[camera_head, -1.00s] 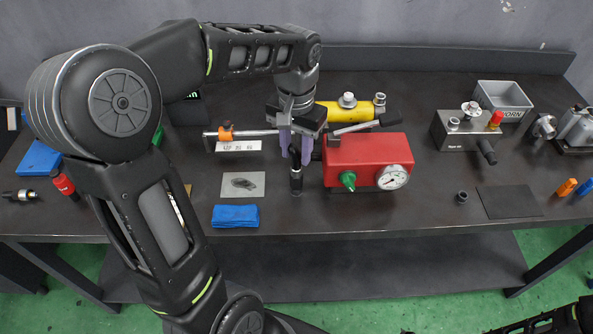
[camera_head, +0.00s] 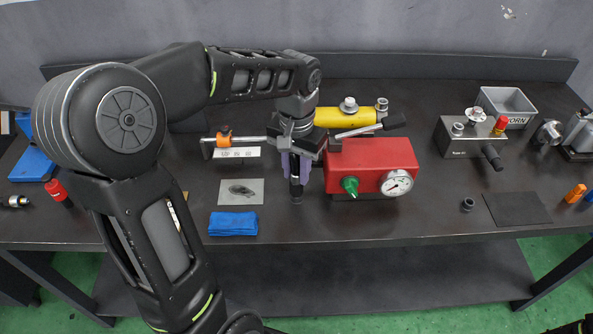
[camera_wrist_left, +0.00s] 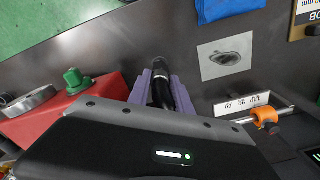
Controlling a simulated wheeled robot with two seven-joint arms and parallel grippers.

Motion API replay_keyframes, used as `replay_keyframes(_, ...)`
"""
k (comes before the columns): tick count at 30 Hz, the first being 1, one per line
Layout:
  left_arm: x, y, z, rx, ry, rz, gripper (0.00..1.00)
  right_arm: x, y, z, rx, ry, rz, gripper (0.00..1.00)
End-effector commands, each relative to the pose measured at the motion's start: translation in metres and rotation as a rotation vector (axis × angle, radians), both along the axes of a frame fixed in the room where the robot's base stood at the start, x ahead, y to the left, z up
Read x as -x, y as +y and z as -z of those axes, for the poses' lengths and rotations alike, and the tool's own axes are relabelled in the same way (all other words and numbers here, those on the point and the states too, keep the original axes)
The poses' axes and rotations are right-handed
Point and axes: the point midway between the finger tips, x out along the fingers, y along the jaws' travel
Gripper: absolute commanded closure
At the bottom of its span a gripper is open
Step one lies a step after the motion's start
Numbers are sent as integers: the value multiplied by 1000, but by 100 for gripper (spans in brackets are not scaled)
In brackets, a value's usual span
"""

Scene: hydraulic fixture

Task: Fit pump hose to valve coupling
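The red pump (camera_head: 368,163) with a gauge and a green knob stands mid-table. A black hose end (camera_head: 295,190) stands upright beside its left side; the rest of the hose is not clear. My left gripper (camera_head: 296,178) points down over it, purple fingers on either side. In the left wrist view the black hose end (camera_wrist_left: 161,80) lies between the purple fingers; whether they press on it is unclear. The grey valve block (camera_head: 468,137), with a black coupling (camera_head: 492,158) at its front, stands at the right.
A blue cloth (camera_head: 233,223) and a grey plate with a dark stain (camera_head: 241,191) lie left of the gripper. A yellow cylinder (camera_head: 346,116) lies behind the pump. A grey bin (camera_head: 505,104), dark mat (camera_head: 517,208) and small black ring (camera_head: 467,204) are right. Table is clear between pump and valve.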

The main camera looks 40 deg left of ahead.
Motion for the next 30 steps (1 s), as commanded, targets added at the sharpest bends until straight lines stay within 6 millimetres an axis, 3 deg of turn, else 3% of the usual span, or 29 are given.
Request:
replay_keyframes(7, 0, 0, 0, 0, 0, 0, 100, 0, 0, 0, 0, 0, 0, 64)
replay_keyframes(17, 0, 0, -2, 0, -1, 0, 100, 0, 0, -1, 0, 0, 0, 64)
replay_keyframes(30, 0, 0, -25, 0, -1, 0, 100, 0, 0, -20, 0, 0, 0, 64)
